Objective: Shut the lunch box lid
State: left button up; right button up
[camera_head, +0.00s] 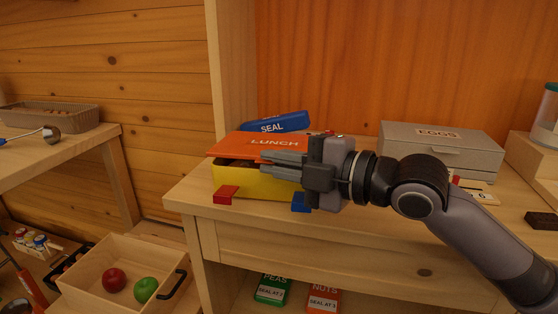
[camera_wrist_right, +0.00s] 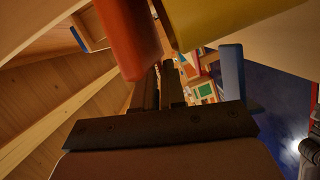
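The lunch box (camera_head: 236,182) has a yellow body and stands on the wooden counter. Its orange lid (camera_head: 240,146), marked LUNCH, sits tilted above the body, with a dark gap under it. A red clasp (camera_head: 226,193) and a blue clasp (camera_head: 301,203) stick out at the box's front. My right gripper (camera_head: 266,164) is at the front of the box, its fingers pointing left and hiding part of lid and body. In the right wrist view the fingers (camera_wrist_right: 158,88) are close together with nothing seen between them; the yellow body (camera_wrist_right: 225,18) and the blue clasp (camera_wrist_right: 232,72) show nearby. My left gripper is out of view.
A blue SEAL box (camera_head: 271,124) lies behind the lunch box. A grey EGGS carton (camera_head: 440,145) stands to the right, with a dark block (camera_head: 541,220) near the edge. Below left is a wooden crate (camera_head: 90,270) with apples. The counter's front left is clear.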

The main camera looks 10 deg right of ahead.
jog(key=shift+o, duration=1.3)
jog(key=shift+w+f, duration=0.1)
jog(key=shift+f, duration=0.1)
jog(key=shift+r, duration=0.1)
jog(key=shift+d, duration=0.1)
jog(key=v, duration=0.7)
